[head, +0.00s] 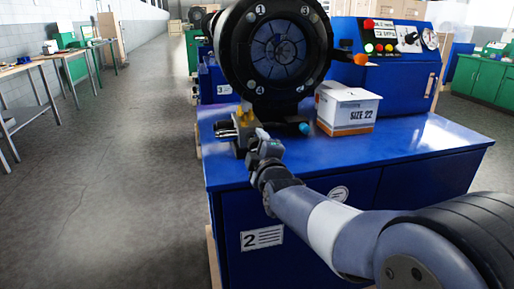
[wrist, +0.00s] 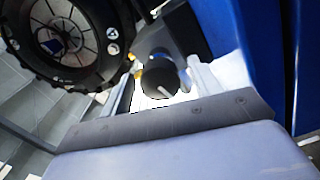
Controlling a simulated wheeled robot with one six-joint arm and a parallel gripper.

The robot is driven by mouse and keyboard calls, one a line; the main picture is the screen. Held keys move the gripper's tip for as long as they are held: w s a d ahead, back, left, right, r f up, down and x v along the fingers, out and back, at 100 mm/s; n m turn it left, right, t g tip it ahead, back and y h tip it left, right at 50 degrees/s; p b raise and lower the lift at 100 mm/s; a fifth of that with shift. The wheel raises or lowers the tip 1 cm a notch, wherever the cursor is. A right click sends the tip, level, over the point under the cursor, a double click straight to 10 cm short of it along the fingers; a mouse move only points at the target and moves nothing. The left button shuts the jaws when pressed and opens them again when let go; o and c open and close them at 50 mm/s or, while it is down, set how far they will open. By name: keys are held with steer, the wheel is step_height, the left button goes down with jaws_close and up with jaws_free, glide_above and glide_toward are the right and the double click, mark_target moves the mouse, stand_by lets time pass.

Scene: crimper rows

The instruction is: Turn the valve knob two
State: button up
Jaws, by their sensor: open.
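The valve knob (wrist: 157,82) is a round black knob with a white line across its face, in the middle of the wrist view. My gripper (wrist: 165,90) is open, with one pale finger on each side of the knob. I cannot tell whether either finger touches it. In the head view my gripper (head: 246,132) is at the left front of the blue cabinet (head: 300,215) marked 2, just below the big black crimper head (head: 235,60). The knob cannot be made out there, as my gripper and wrist cover that spot. A small yellow fitting (head: 245,113) shows just above.
A white box (head: 347,110) marked SIZE 22 stands on the blue top, right of my gripper. A small blue ball-shaped part (head: 304,128) and an orange knob (head: 361,59) are nearby. The control panel (head: 402,38) is behind. The aisle floor (head: 125,170) at left is clear.

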steer(key=v, duration=1)
steer(key=shift+p, duration=0.35)
steer(key=x, duration=1)
steer(key=shift+w+b, duration=0.3)
steer(key=shift+b, duration=0.1)
steer(key=shift+s, duration=0.15)
